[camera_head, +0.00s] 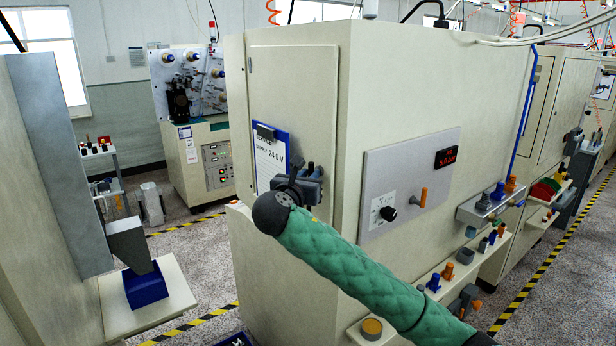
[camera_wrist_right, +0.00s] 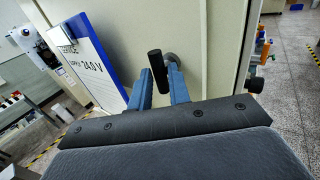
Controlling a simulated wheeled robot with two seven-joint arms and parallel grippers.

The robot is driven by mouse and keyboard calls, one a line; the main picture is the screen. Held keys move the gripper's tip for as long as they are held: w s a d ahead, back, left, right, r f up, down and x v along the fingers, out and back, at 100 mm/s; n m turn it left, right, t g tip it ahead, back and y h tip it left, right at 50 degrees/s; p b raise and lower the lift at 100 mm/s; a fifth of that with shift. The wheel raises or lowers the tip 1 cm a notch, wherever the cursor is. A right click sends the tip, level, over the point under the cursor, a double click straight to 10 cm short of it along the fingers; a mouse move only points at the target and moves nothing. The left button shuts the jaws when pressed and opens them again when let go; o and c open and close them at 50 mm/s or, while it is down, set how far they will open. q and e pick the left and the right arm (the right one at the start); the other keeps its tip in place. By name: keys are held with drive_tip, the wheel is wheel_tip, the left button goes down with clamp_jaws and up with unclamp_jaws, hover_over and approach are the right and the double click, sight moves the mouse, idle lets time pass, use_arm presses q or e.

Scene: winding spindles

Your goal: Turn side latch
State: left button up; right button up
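The side latch (camera_wrist_right: 157,72) shows in the right wrist view as a short black bar on a round grey base, on the cream side panel (camera_wrist_right: 205,35) of the cabinet. My right gripper (camera_wrist_right: 160,84) is open, one blue finger on each side of the bar. I cannot tell whether either finger touches it. In the head view my right gripper (camera_head: 312,172) is at the cabinet's left side door (camera_head: 290,85), where the latch is hard to make out behind it. My left gripper is not in view.
A clipboard (camera_head: 270,158) with a blue edge hangs on the same door, close left of my right gripper. A control panel (camera_head: 405,185) with a dial, orange knob and red display is on the cabinet's front. Shelves with small knobs (camera_head: 435,283) stick out below.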

clamp_jaws()
